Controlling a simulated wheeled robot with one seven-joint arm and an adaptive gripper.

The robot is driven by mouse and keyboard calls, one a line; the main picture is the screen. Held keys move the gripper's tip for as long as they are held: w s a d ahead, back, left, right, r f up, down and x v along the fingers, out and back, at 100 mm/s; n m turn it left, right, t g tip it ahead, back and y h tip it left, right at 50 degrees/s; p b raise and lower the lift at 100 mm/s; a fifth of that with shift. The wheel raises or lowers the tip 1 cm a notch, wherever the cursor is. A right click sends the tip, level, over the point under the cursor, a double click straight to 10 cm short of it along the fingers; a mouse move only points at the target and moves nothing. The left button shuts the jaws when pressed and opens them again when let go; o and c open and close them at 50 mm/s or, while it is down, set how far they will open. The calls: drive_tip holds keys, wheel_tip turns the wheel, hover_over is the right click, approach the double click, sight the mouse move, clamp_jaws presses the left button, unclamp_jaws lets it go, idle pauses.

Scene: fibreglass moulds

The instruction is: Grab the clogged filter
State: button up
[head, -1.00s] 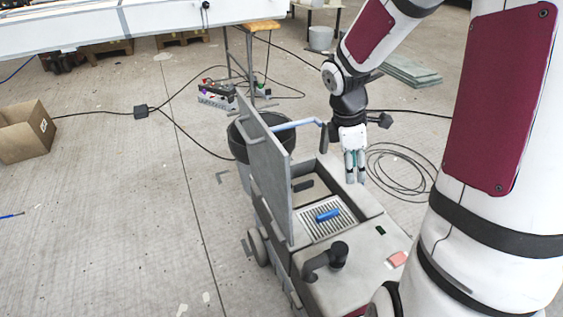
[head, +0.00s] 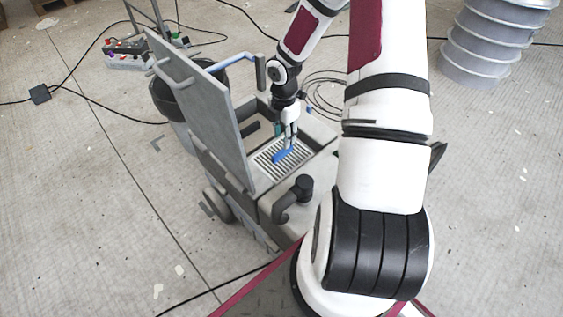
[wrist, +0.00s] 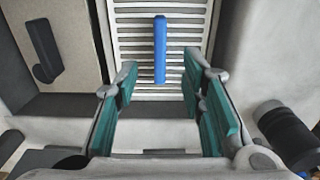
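The filter (head: 265,168) is a pale slatted panel with a blue bar handle (head: 280,157), set in the open compartment of a grey machine (head: 325,160). In the wrist view the slats (wrist: 130,40) run across the picture and the blue handle (wrist: 160,48) stands upright in the picture. My gripper (head: 290,144) is just above the filter, pointing down. In the wrist view its teal-padded fingers (wrist: 160,88) are open and empty, one on each side of the handle's line. I cannot tell whether they are down at the handle's height.
The machine's lid (head: 200,100) stands open on the left. A black elbow pipe (head: 295,195) rises from the machine's near part. A black bucket (head: 175,95) is behind the lid. A black latch (wrist: 43,50) shows at the left of the wrist view. Cables lie on the floor.

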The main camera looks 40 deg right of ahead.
sight(283, 150)
drive_tip(key=shift+f+b, duration=1.95)
drive_tip(key=shift+f, duration=1.85)
clamp_jaws()
